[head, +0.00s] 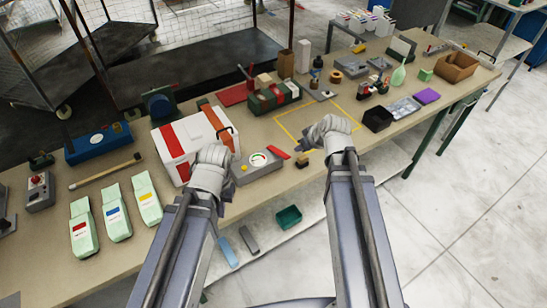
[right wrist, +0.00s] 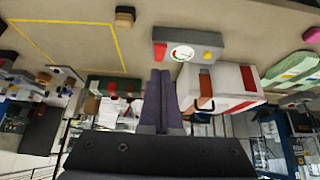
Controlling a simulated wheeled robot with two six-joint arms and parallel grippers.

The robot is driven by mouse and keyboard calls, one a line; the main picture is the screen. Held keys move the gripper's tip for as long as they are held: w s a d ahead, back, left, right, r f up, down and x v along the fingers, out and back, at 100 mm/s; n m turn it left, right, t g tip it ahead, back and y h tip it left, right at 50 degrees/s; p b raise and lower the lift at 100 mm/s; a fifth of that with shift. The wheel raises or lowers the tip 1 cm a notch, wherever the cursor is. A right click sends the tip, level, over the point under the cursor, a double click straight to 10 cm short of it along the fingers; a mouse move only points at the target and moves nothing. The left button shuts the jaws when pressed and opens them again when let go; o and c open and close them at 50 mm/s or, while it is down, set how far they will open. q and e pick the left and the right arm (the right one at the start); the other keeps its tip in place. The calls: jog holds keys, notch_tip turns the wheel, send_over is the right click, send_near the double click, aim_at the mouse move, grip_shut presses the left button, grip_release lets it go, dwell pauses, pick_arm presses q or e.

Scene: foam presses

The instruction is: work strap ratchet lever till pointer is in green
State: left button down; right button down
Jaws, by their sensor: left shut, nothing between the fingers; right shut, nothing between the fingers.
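A grey box (head: 243,176) with a round white dial (head: 258,159), a yellow button and a red lever (head: 278,152) sits near the table's front edge. In the right wrist view the dial (right wrist: 182,53) shows red and green marks; the pointer is too small to read surely. Beside the grey box stands a white case (head: 182,148) with red bands and an orange strap (head: 217,122). My left gripper (head: 214,153) is shut, in front of the case and left of the dial. My right gripper (head: 318,132) is shut and empty, right of the red lever; its fingers show in the wrist view (right wrist: 160,78).
A yellow outlined square (head: 290,130) lies on the table behind my right gripper.

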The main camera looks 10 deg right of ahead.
dwell(0.3)
jog(key=w+a+r+g+h+p, duration=0.1)
jog(key=w+a+r+g+p, duration=0.1)
jog(key=w+r+p, duration=0.2)
jog(key=w+p, duration=0.1)
jog(key=p, duration=0.2)
jog(key=shift+w+r+g, duration=0.3)
jog(key=shift+w, duration=0.1)
jog(key=shift+a+f, duration=0.1)
jog(key=shift+f, duration=0.05)
jog(key=b, duration=1)
send_over(284, 155)
jog(key=f, duration=1)
jog(key=shift+w, duration=0.3)
jog(key=shift+s+f+b, duration=0.3)
jog(key=shift+f+b, duration=0.2)
jog(key=shift+b, duration=0.05)
jog(key=shift+s+f+b, duration=0.25)
jog(key=shift+f+b, duration=0.2)
jog(key=shift+b, duration=0.1)
jog(key=shift+s+d+f+b, duration=0.3)
jog(key=shift+s+f+b, duration=0.05)
jog(key=shift+f+b, duration=0.15)
